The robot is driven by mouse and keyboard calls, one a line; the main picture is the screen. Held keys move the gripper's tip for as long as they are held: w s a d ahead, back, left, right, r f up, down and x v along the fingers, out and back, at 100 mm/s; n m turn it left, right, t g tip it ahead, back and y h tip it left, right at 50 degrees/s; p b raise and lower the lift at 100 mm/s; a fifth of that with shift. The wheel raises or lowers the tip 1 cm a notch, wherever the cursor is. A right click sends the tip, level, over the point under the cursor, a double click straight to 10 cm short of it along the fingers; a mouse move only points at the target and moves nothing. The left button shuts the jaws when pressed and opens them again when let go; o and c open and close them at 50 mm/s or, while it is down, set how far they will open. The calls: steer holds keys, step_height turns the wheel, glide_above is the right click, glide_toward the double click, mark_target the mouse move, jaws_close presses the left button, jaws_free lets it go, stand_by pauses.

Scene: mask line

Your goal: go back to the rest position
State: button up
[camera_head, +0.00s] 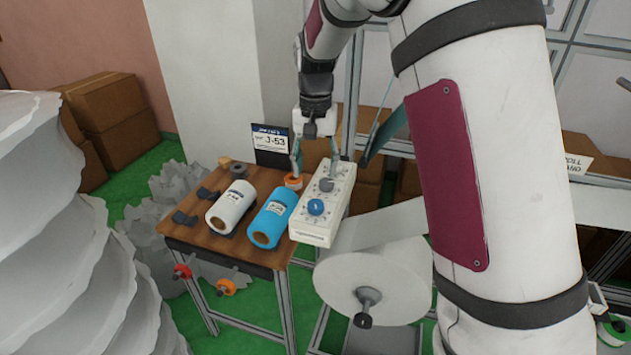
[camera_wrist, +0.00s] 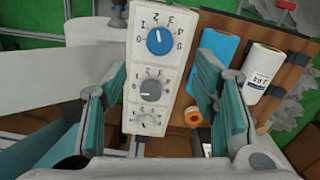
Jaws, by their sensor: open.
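My gripper (camera_head: 314,160) is open above the far end of a white control box in the head view. The box (camera_head: 337,222) has a blue knob (camera_head: 316,207) and a grey knob (camera_head: 326,185) on its top face. In the wrist view the box (camera_wrist: 184,60) lies between my two spread fingers, with the blue knob (camera_wrist: 160,41), a grey knob (camera_wrist: 151,90) and a white dial (camera_wrist: 149,122) in a row. Nothing is held in the gripper. I cannot tell whether a finger touches the box.
A wooden table (camera_head: 185,236) bears a white roll (camera_head: 231,208), a blue roll (camera_head: 272,219) and an orange tape roll (camera_head: 293,181). A "J-53" sign (camera_head: 271,144) stands behind. A large white reel (camera_head: 372,283) is right of the table. Crumpled white material (camera_head: 60,230) fills the left.

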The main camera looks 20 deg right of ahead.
steer(key=shift+r, duration=0.75)
steer(key=s+r+n+t, duration=0.2)
steer(key=s+r, duration=0.4)
steer(key=s, duration=0.4)
steer(key=s+r+n+t, duration=0.2)
steer(key=s+r, duration=0.5)
steer(key=s, duration=0.4)
steer(key=s+f+n+t, duration=0.1)
steer(key=s, duration=0.8)
steer(key=shift+f+t, duration=0.25)
steer(key=shift+t, duration=0.05)
